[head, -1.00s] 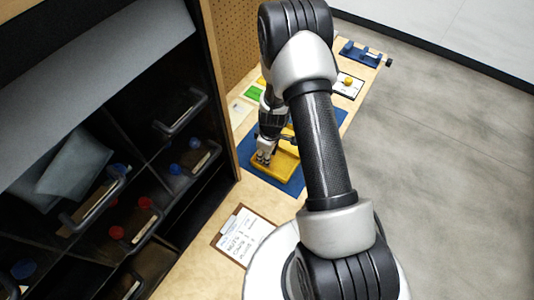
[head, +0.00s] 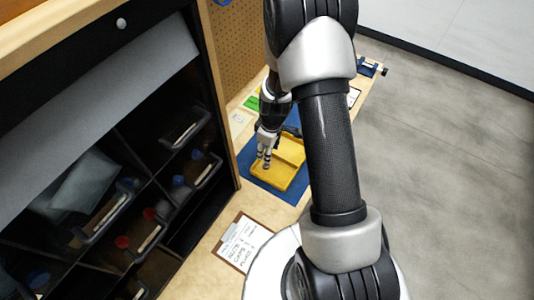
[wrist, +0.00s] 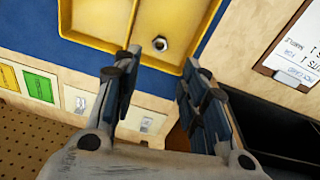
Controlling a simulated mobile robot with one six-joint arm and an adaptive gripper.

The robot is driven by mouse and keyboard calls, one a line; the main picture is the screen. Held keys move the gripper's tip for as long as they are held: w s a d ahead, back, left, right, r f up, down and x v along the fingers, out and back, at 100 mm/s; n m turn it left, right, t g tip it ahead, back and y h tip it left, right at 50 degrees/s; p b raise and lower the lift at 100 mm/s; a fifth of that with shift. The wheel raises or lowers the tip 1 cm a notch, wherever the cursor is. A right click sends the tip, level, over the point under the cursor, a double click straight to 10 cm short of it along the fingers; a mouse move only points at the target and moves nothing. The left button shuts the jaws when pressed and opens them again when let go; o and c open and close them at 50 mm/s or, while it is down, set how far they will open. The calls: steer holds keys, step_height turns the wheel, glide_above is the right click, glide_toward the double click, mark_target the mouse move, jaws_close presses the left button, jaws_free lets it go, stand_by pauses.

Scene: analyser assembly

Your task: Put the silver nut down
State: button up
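The silver nut (wrist: 160,44) lies in a compartment of the yellow tray (wrist: 92,20), near the tray's edge in the wrist view. My gripper (wrist: 160,85) is open, its two fingers apart with nothing between them. The nut sits just beyond the fingertips in that view, apart from both fingers. In the head view my gripper (head: 266,158) is over the left part of the yellow tray (head: 290,178). The nut cannot be made out in the head view.
The tray rests on a blue mat (head: 262,184) on the wooden bench. A clipboard (head: 241,243) lies nearer on the bench. A dark shelf with bins (head: 110,195) stands to the left. Green and yellow cards (wrist: 38,86) lie beside the mat.

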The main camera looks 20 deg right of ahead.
steer(key=s+a+r+m+t, duration=0.1)
steer(key=s+a+r+m, duration=0.15)
steer(key=r, duration=0.95)
steer(key=s+a+r+m+t, duration=0.1)
steer(key=s+a+r, duration=0.2)
steer(key=r, duration=0.9)
steer(key=s+a+r+m, duration=0.1)
steer(key=s+r+m, duration=0.1)
steer(key=s+r, duration=0.3)
steer(key=s+a+r+m+t, duration=0.1)
steer(key=s+r, duration=0.4)
steer(key=s, duration=0.6)
steer(key=shift+s+a+m, duration=0.25)
steer(key=shift+s+m, duration=0.05)
steer(key=shift+m, duration=0.45)
